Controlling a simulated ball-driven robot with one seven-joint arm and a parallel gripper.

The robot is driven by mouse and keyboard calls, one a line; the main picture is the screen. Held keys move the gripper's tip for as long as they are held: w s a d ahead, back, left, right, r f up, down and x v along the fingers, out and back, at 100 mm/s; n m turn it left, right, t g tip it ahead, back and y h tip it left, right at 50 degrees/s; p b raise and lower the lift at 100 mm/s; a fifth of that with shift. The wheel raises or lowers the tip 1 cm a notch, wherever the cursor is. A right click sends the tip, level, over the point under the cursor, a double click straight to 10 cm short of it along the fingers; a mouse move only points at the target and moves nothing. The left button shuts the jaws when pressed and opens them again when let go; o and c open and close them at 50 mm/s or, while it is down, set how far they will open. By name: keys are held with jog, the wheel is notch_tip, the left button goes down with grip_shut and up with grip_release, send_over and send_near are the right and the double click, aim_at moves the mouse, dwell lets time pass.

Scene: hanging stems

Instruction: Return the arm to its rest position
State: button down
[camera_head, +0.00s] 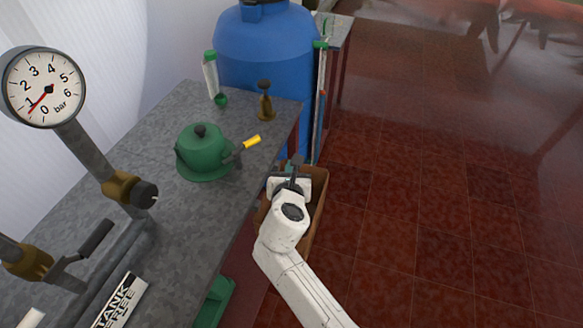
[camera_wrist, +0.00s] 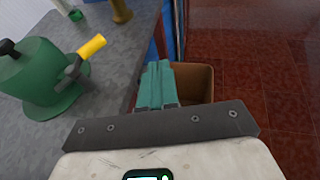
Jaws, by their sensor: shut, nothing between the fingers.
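My white arm reaches up from the bottom of the head view. My gripper (camera_head: 295,162) is beside the right edge of the grey bench, above a brown box. In the wrist view my gripper (camera_wrist: 160,68) shows its two teal fingers pressed together, with nothing between them. The fingers stand in front of the box and hide part of it. No object hangs from the gripper.
A grey bench (camera_head: 187,257) carries a green lidded pot (camera_head: 205,152), a brass fitting (camera_head: 265,107) and a gauge (camera_head: 43,87). A brown box (camera_head: 318,190) stands beside it. A blue tank (camera_head: 265,50) is behind. Red tiled floor (camera_head: 430,200) is open to the right.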

dwell(0.4)
jog(key=s+d+f+m+g+h, duration=0.1)
jog(key=s+d+f+m+g, duration=0.25)
jog(key=s+d+m, duration=0.5)
jog(key=s+d+f+m+g+h, duration=0.1)
jog(key=s+d+f+m+g, duration=0.2)
jog(key=s+d+f+m, duration=0.35)
jog(key=s+d+m+g+y, duration=0.2)
jog(key=s+d+m+g, duration=0.1)
jog(key=s+m, duration=0.7)
jog(key=s+d+m+g+y, duration=0.1)
jog(key=s+d+m+g, duration=0.2)
jog(key=s+m, duration=0.7)
jog(key=s+d+b, duration=0.1)
jog(key=s+d, duration=0.1)
jog(key=s, duration=0.3)
jog(key=shift+s+d+r+y, duration=0.3)
jog(key=shift+s+r+y, duration=0.05)
jog(key=shift+s+y, duration=0.05)
